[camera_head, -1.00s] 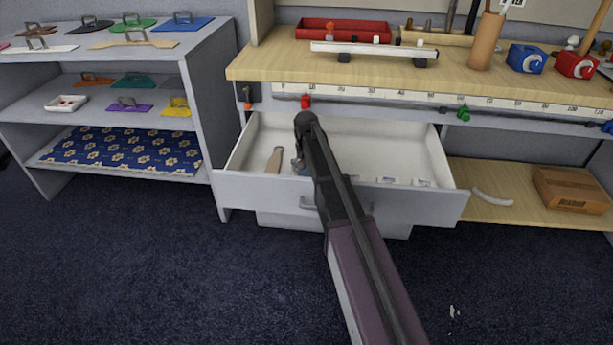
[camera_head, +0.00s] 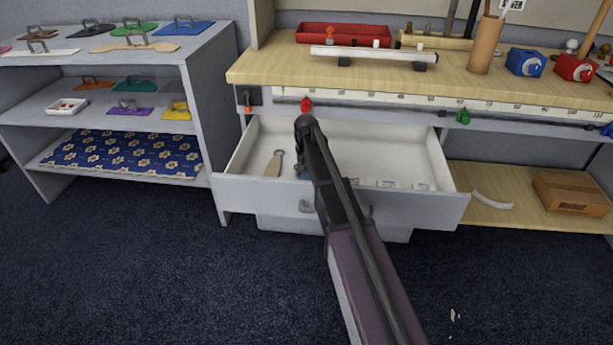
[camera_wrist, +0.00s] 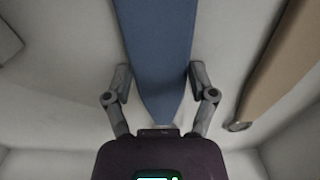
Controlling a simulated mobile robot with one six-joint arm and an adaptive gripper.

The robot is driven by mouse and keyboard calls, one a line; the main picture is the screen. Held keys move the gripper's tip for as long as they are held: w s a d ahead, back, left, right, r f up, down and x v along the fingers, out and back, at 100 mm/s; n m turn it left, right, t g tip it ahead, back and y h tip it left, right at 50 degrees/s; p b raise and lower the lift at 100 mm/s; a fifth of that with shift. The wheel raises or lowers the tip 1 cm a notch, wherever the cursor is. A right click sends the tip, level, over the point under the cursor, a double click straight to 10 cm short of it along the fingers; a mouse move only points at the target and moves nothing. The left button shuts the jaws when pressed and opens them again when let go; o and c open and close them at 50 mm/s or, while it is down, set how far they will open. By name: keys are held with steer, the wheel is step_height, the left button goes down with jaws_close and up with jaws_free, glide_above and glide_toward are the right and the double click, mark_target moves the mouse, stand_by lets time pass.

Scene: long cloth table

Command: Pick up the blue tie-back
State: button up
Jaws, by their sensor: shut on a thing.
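The blue tie-back (camera_wrist: 155,50) is a long flat blue piece with a tapered end, seen in the wrist view between my fingers. My gripper (camera_wrist: 159,80) is shut on it near that tapered end, inside the open drawer (camera_head: 400,150). In the head view my gripper (camera_head: 301,168) is down in the drawer, and my arm hides most of the tie-back. A tan tie-back (camera_wrist: 285,60) with a ring at its end lies to the right in the wrist view. It also shows in the head view (camera_head: 273,165), left of my gripper.
The wooden worktop (camera_head: 270,65) overhangs the back of the drawer. The grey shelf unit (camera_head: 205,120) stands to the left. A cardboard box (camera_head: 575,192) and a white curved piece (camera_head: 492,201) lie on the lower right shelf. Floor in front is mostly clear.

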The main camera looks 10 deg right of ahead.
mark_target(306, 174)
steer(key=shift+r, duration=0.1)
step_height(306, 174, up, 10)
steer(key=p, duration=1)
stand_by(0.4)
stand_by(1.1)
